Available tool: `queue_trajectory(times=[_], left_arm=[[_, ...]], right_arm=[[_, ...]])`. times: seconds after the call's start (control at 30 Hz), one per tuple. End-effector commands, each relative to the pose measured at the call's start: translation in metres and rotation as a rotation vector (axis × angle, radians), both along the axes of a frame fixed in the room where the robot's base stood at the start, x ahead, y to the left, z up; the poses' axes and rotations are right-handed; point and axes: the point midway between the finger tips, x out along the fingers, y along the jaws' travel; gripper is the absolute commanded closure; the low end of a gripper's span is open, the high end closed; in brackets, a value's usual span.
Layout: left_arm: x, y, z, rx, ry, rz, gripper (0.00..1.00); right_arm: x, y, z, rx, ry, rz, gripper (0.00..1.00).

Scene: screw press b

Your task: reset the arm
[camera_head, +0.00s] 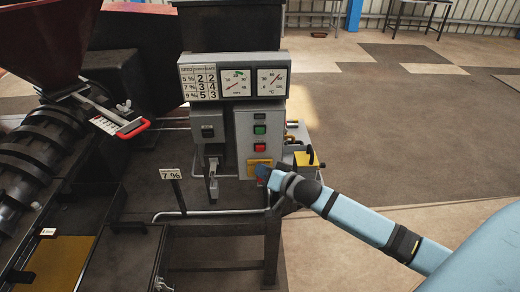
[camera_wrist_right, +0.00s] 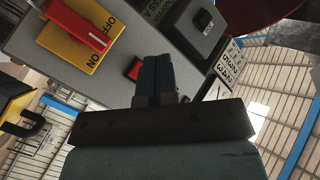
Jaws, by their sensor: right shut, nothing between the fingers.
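My right arm comes in from the right in the head view, its blue links stretched out to the grey control box (camera_head: 260,125). My right gripper (camera_head: 263,172) is in front of the yellow switch plate (camera_head: 258,163) low on that box. In the right wrist view, the blue fingers of the right gripper (camera_wrist_right: 155,72) are together with nothing between them. Beside them are a red button (camera_wrist_right: 133,69) and the yellow plate with its red lever (camera_wrist_right: 75,22) and ON and OFF lettering. I cannot tell whether the fingertips touch the box. My left gripper is out of view.
A panel with two dials (camera_head: 235,78) stands above the box. A red hopper (camera_head: 45,40) and the press barrel (camera_head: 30,155) are at the left. A "7 %" sign (camera_head: 171,174) stands left of the box. Open floor (camera_head: 390,140) lies to the right.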

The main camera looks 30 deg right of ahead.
Motion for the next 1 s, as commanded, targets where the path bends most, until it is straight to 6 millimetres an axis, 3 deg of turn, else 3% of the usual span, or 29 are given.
queue_trajectory(times=[0.47, 0.53, 0.67, 0.8, 1.0], left_arm=[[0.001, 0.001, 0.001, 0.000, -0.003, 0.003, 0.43], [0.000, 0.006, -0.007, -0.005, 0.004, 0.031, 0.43], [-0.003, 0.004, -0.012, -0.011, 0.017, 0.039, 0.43], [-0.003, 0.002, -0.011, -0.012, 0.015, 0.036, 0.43], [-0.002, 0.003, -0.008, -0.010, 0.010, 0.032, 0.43]], right_arm=[[0.000, 0.000, 0.000, 0.000, 0.000, 0.000, 1.00], [-0.011, 0.009, -0.015, -0.021, 0.018, 0.004, 1.00], [-0.058, 0.043, -0.066, -0.146, 0.076, 0.031, 1.00], [-0.128, 0.088, -0.121, -0.331, 0.154, 0.083, 1.00], [-0.216, 0.136, -0.166, -0.560, 0.245, 0.177, 1.00]])
